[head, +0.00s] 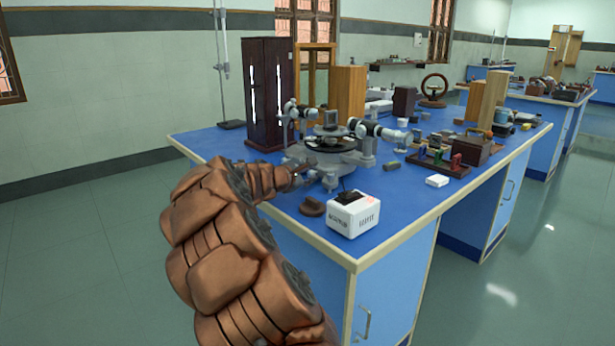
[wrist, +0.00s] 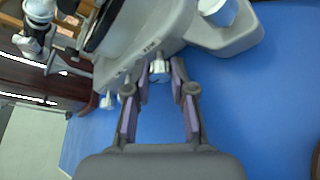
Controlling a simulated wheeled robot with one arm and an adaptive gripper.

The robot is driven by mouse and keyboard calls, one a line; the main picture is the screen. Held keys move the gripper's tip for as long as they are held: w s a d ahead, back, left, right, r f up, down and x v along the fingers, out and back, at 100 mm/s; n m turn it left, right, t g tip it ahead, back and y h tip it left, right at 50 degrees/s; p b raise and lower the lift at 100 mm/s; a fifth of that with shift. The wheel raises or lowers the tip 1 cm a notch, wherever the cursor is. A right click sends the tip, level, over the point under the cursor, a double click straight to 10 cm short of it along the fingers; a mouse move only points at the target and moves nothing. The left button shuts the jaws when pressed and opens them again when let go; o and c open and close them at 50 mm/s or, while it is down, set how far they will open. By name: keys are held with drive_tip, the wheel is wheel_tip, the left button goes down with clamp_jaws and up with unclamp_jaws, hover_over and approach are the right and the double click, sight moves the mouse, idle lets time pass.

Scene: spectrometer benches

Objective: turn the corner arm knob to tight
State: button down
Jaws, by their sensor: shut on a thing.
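The grey spectrometer (head: 330,160) stands on the blue bench top near its front left corner. It fills the top of the wrist view (wrist: 145,45), with small lettering on its edge. A small silver knob (wrist: 159,67) sticks out from that edge, between my fingertips. My gripper (wrist: 161,78) is shut on this knob, one dark finger with purple pads on each side. In the head view my gripper (head: 297,179) is small and partly hidden by my brown arm, at the spectrometer's near left side. I cannot read the knob's tightness.
Another small silver knob (wrist: 107,100) sits left of my fingers. A white box (head: 354,213) and a brown piece (head: 312,207) lie near the bench's front edge. A dark wooden cabinet (head: 268,95) stands behind. Bare blue bench top (wrist: 260,100) lies to the right in the wrist view.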

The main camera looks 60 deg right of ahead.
drive_tip(key=c, duration=1.2)
unclamp_jaws()
drive_tip(key=shift+c, duration=0.2)
drive_tip(key=v, duration=1.2)
